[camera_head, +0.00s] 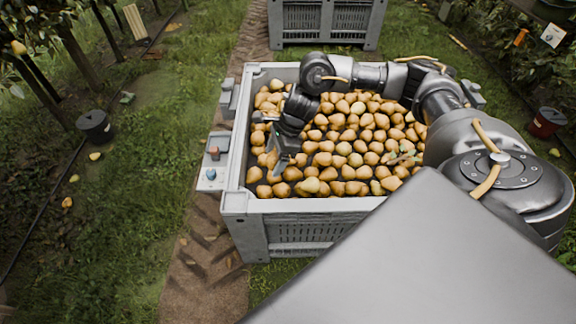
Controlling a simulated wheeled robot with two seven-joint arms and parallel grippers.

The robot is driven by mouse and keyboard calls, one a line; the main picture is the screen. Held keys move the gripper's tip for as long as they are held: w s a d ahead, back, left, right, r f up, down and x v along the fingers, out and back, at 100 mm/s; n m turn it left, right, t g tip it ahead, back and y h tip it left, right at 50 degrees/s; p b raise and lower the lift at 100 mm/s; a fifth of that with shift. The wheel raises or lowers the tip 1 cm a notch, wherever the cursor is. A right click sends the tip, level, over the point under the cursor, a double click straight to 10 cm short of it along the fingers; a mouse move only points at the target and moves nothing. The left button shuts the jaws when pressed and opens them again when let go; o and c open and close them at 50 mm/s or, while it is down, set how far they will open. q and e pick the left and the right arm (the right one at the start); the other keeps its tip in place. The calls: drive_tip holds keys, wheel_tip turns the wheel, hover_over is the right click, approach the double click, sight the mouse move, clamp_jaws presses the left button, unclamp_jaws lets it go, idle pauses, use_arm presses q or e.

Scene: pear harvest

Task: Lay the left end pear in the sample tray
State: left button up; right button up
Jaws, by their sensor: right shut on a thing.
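A large grey crate (236,180) full of yellow-brown pears (345,150) stands in front of me. My right arm reaches over it from the right, and my right gripper (277,158) points down at the left part of the pears, close to the left wall. It is shut on a pear, mostly hidden by the fingers. A small grey tray (217,146) is fixed outside the crate's left wall, left of my right gripper. Which pear is the left end one I cannot tell. My left gripper is not in view.
A small blue item (211,174) sits on the ledge below the tray. Another grey bracket (228,88) is on the crate's far left corner. A second crate (325,22) stands behind. A black bucket (95,125) and a red bucket (547,122) stand on the ground.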

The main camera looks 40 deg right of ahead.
sight(267, 157)
drive_tip(key=r+n, duration=0.1)
drive_tip(key=r, duration=0.1)
drive_tip(key=a+r+n+g, duration=0.1)
drive_tip(key=r, duration=0.1)
drive_tip(key=a+r+n, duration=0.1)
drive_tip(key=r+n, duration=0.1)
drive_tip(key=shift+w+a+r, duration=0.1)
drive_tip(key=shift+w+r, duration=0.15)
drive_tip(key=shift+w, duration=0.1)
drive_tip(key=s+a+r+n+g, duration=0.1)
drive_tip(key=a+n, duration=0.3)
drive_tip(key=a, duration=0.6)
drive_tip(key=s+a+r+n+g, duration=0.2)
drive_tip(key=s+a+r+n, duration=0.1)
drive_tip(key=a, duration=0.8)
drive_tip(key=shift+s+r+n+g+h, duration=0.3)
drive_tip(key=shift+s+n, duration=0.2)
drive_tip(key=shift+n, duration=0.2)
